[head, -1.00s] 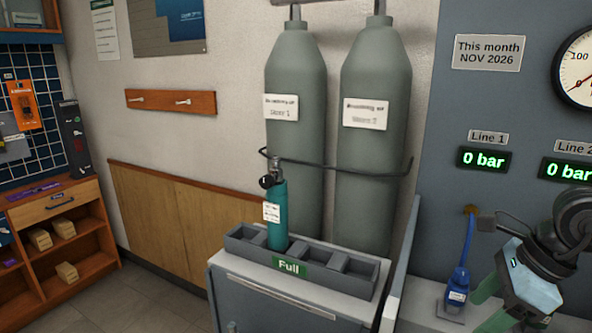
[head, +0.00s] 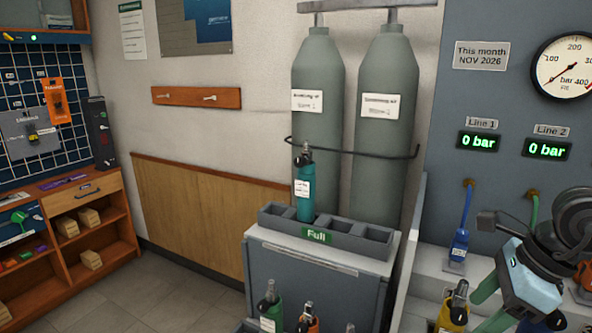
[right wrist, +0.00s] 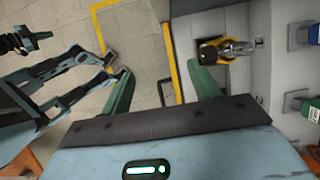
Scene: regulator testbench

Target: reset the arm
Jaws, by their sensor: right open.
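My right gripper (head: 484,304) is at the lower right of the head view, with its green fingers pointing left and down. In the right wrist view, its two green fingers (right wrist: 162,88) are wide apart with nothing between them. A yellow cylinder with a metal top (head: 453,306) stands just left of the fingers in the head view. It also shows beyond the right finger in the wrist view (right wrist: 222,50), apart from it. My left gripper does not show in the head view.
A teal cylinder (head: 304,190) stands in the grey rack marked Full (head: 379,237). Several small cylinders stand in front of the cabinet (head: 315,273). The floor (head: 165,285) at left is clear.

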